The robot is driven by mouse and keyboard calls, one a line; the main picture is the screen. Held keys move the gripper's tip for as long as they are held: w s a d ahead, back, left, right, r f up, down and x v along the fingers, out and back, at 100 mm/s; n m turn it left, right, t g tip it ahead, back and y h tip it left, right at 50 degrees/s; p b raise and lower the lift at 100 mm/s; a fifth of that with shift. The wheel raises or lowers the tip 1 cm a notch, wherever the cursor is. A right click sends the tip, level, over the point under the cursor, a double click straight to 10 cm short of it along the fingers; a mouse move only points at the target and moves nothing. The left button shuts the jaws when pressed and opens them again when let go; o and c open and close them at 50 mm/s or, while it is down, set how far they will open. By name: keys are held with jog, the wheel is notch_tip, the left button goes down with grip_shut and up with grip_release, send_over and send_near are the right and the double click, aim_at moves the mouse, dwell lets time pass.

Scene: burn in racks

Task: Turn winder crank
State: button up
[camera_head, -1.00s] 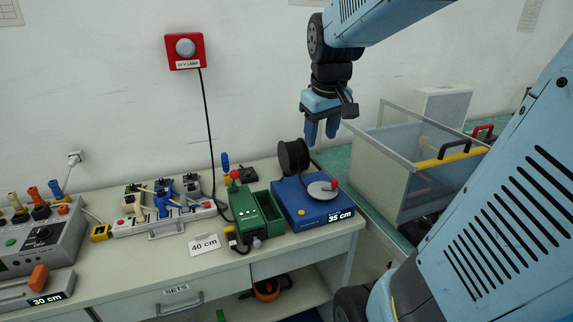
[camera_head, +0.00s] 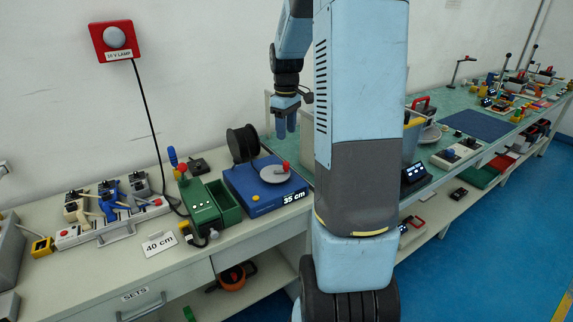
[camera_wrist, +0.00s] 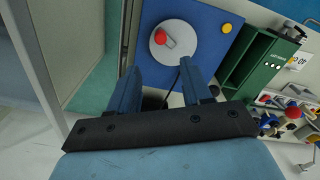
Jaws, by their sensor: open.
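The blue winder (camera_head: 258,193) sits on the bench and reads "35 cm". On its top is a grey crank disc (camera_head: 274,174) with a red knob (camera_head: 285,166). A black spool (camera_head: 242,144) stands at its back. In the wrist view the disc (camera_wrist: 172,51) and red knob (camera_wrist: 161,38) lie ahead of the fingertips. My gripper (camera_head: 286,132) is open and empty, pointing down above and behind the winder's right side, apart from the knob. It also shows in the wrist view (camera_wrist: 163,72), where its fingers hide part of the spool.
A green box (camera_head: 199,204) with an open tray (camera_head: 224,203) stands left of the winder. A "40 cm" card (camera_head: 159,243) lies at the front. A clear-walled bin is to the right, partly hidden by my arm. A red lamp (camera_head: 113,40) hangs on the wall.

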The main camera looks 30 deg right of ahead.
aim_at(286, 162)
notch_tip(286, 162, down, 14)
jog(key=shift+r, duration=0.25)
dwell(0.3)
jog(key=shift+c, duration=0.4)
grip_shut()
jog(key=shift+d, duration=0.15)
